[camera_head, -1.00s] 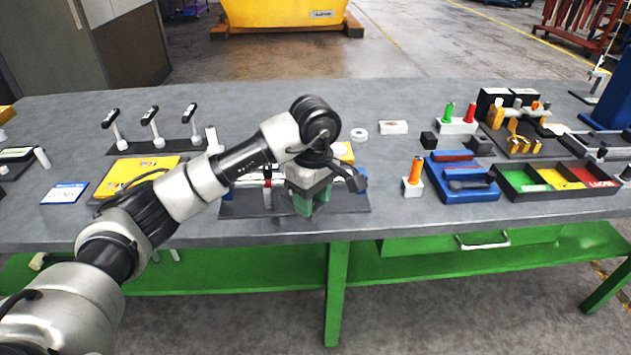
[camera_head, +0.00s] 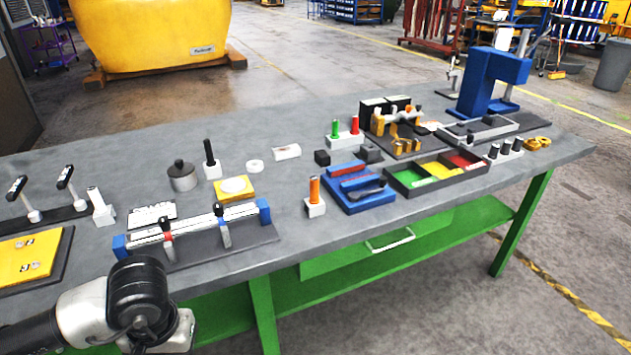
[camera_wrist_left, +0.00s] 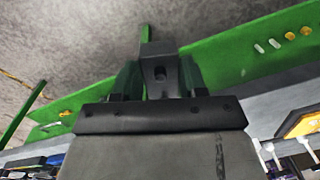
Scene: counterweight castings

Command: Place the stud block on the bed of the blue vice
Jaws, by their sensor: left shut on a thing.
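The blue vice (camera_head: 352,196) stands near the table's front edge, right of the middle in the head view, with a reddish strip and a dark handle on it. My left gripper (camera_wrist_left: 158,78) is shut on a dark grey block with a round hole, which I take to be the stud block (camera_wrist_left: 160,76). In the head view my left wrist is at the lower left, by the table's front edge, well left of the vice. The fingers and the held block are hidden there. My right gripper is in neither view.
A white block with an orange peg (camera_head: 314,200) stands just left of the vice. A tray with green, yellow and red compartments (camera_head: 400,191) is right of it. A measuring stand with blue ends (camera_head: 265,236) lies near my left wrist. Small dark blocks (camera_head: 322,158) are behind the vice.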

